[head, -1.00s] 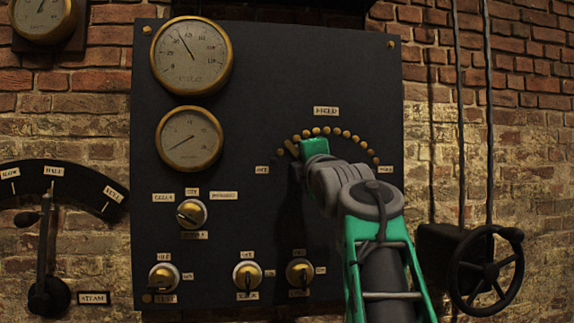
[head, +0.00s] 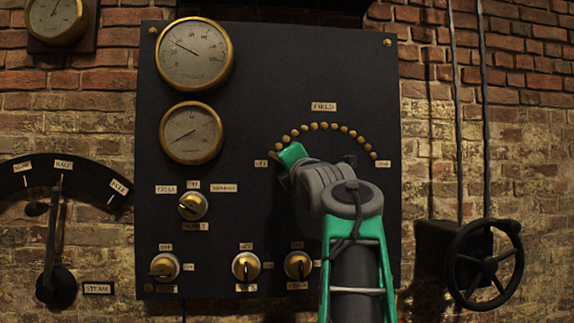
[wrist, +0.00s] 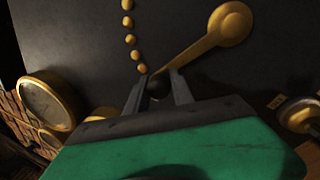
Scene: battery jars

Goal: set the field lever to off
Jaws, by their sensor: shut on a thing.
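The field lever (wrist: 208,40) is a brass arm with a round hub, seen in the wrist view. Its dark knob (wrist: 157,87) sits between the two fingers of my gripper (wrist: 160,92), which is shut on it. In the head view my green gripper (head: 291,155) is at the left end of the arc of brass studs (head: 324,126), close beside the off label (head: 261,163). The lever is mostly hidden there behind my gripper and arm. Whether the lever rests exactly on the off end I cannot tell.
The dark panel (head: 270,80) carries two gauges, the upper one (head: 194,54) and lower one (head: 191,132), and several brass switches (head: 193,206) below. A steam lever (head: 50,245) stands at left. A black handwheel (head: 484,264) is at right.

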